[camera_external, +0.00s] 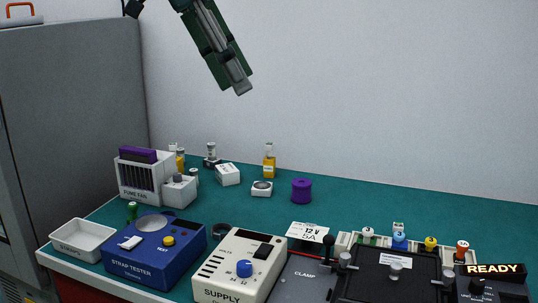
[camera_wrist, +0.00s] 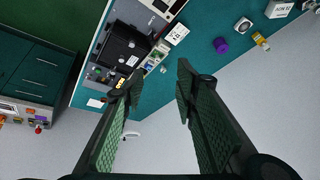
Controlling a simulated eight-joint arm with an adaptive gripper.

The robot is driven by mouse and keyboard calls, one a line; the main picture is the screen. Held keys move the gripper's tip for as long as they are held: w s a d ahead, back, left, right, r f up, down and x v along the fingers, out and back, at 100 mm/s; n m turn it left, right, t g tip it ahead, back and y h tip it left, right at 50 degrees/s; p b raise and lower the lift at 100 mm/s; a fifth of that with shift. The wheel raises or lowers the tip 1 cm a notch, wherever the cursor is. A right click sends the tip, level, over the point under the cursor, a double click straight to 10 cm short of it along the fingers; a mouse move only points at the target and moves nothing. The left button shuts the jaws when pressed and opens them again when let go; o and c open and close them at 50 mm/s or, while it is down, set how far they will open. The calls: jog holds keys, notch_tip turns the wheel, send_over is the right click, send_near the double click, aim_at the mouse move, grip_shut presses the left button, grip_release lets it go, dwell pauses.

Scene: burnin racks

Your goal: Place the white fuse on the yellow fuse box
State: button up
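My gripper (camera_external: 240,88) hangs high above the back of the bench in the external view. In the wrist view its two fingers stand apart, with nothing between them (camera_wrist: 157,82). I cannot tell which of these is the white fuse or the yellow fuse box. They are too small to tell apart in the wrist view.
The black plate (camera_external: 375,287) has grey knobs around it; a READY display (camera_external: 495,268) is at its right. A supply box (camera_external: 235,268), blue strap tester (camera_external: 150,262), white tray (camera_external: 82,238), purple spool (camera_external: 301,190) and amber bottle (camera_external: 269,162) stand on the green bench. The back right is clear.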

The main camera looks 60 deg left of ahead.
jog(key=s+d+f+n, duration=0.1)
jog(key=s+d+f, duration=0.1)
jog(key=s, duration=0.4)
jog(key=s+d+f+n+t, duration=0.1)
jog(key=s+d+f, duration=0.2)
jog(key=s+d, duration=0.2)
jog(key=shift+s+d+f+t, duration=0.2)
jog(key=shift+s+f+t, duration=0.15)
jog(key=shift+s, duration=0.65)
